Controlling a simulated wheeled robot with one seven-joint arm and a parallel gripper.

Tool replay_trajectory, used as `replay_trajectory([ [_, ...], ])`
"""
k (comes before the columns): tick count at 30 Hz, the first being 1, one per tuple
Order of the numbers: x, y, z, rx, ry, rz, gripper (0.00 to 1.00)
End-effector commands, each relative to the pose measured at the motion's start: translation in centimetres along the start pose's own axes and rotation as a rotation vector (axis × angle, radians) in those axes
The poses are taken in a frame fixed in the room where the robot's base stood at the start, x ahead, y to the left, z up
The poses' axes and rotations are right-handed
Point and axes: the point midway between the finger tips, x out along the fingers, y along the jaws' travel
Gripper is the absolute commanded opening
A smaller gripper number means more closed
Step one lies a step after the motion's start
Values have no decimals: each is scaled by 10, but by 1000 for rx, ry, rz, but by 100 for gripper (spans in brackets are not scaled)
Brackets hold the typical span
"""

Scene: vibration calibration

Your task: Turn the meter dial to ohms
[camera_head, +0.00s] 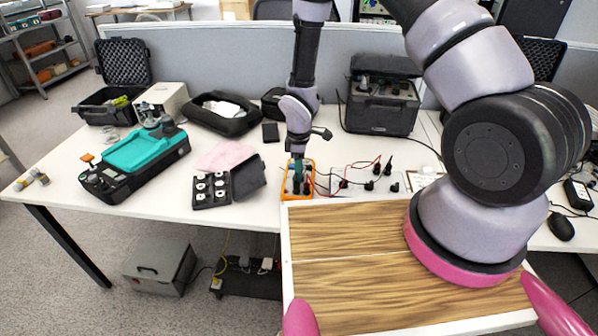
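The meter (286,190) has an orange case and lies near the front edge of the white table. My gripper (297,176) reaches down from above onto the meter, and its tips are at or just above the meter's face. The fingers are small and dark here, so I cannot tell whether they are open, shut or touching the dial. The dial and its setting are hidden or too small to read. Red and black leads (345,172) run on the right side of the meter.
A panel (394,183) with dark plugs lies right of the meter. A black case with round pieces (211,191) is open to the left, by a pink cloth (226,155). A teal and black instrument (137,150) stands farther left. A black case (380,113) stands behind.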

Motion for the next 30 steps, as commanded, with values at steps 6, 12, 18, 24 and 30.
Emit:
replay_trajectory([
  [6,0,0,0,10,0,0,0],
  [12,0,0,0,77,0,0,0],
  [18,0,0,0,212,0,0,0],
  [24,0,-1,0,373,0,0,0],
  [30,0,-1,0,518,0,0,0],
])
